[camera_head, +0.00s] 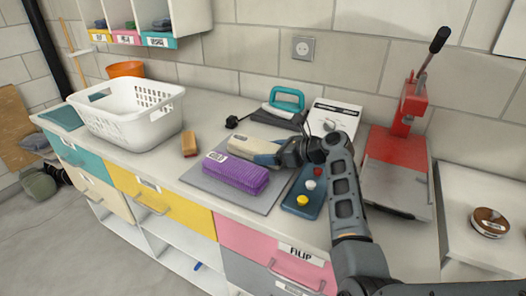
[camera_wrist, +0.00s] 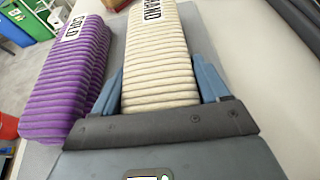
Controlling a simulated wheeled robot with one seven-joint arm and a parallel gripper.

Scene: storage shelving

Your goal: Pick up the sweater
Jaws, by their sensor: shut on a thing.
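Two folded, ribbed, sweater-like bundles with labels lie side by side at the grey mat (camera_head: 264,205) on the counter. The beige one (camera_head: 246,147) is behind, and the purple one (camera_head: 236,173) is in front. My gripper (camera_head: 275,158) reaches in from the right and is shut on the beige bundle. In the wrist view, the blue fingers press on both sides of the beige bundle (camera_wrist: 158,60), with the purple bundle (camera_wrist: 68,85) apart on the left. I cannot tell whether the beige bundle is lifted off the mat.
A teal-handled iron (camera_head: 287,99) is behind. A blue tray with coloured knobs (camera_head: 304,190) and a red press (camera_head: 397,150) are to the right.

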